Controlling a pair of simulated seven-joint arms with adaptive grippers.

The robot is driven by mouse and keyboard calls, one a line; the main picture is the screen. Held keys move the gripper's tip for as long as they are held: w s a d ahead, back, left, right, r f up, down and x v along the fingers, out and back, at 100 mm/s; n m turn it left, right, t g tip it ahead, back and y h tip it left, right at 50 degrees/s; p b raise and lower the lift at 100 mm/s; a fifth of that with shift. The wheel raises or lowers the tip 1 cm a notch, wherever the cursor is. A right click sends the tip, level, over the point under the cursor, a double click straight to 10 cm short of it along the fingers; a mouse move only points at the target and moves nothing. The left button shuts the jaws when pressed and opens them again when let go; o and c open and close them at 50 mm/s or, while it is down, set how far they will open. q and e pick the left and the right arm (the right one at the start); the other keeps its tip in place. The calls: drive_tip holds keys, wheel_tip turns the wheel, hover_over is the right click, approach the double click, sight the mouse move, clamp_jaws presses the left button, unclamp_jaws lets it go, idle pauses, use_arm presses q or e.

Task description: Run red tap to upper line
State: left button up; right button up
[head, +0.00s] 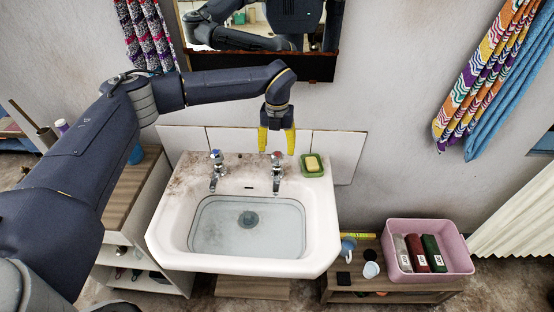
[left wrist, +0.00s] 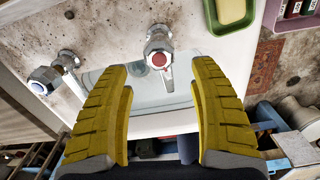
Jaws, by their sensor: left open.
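The red-marked tap (head: 277,160) stands at the back right of the white sink (head: 322,245). Its chrome knob with the red cap also shows in the left wrist view (left wrist: 158,58). My left gripper (head: 276,148) points down over this tap, with yellow fingers apart on either side of it. In the left wrist view the open fingers (left wrist: 165,110) frame the tap, and nothing is between them in a grip. A dark line (head: 290,201) runs around the upper basin wall. Pale clear water (head: 225,238) appears to lie in the basin; its exact level is hard to tell. My right gripper is out of view.
The blue-marked tap (head: 216,160) stands left of the red one. A green soap dish (head: 313,171) with yellow soap sits close at right. A mirror (head: 325,45) hangs above. A pink bin (head: 455,262) stands on a low shelf at right.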

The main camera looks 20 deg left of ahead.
sight(277, 155)
use_arm(q)
drive_tip(key=shift+f, duration=3.05)
drive_tip(key=c, duration=1.2)
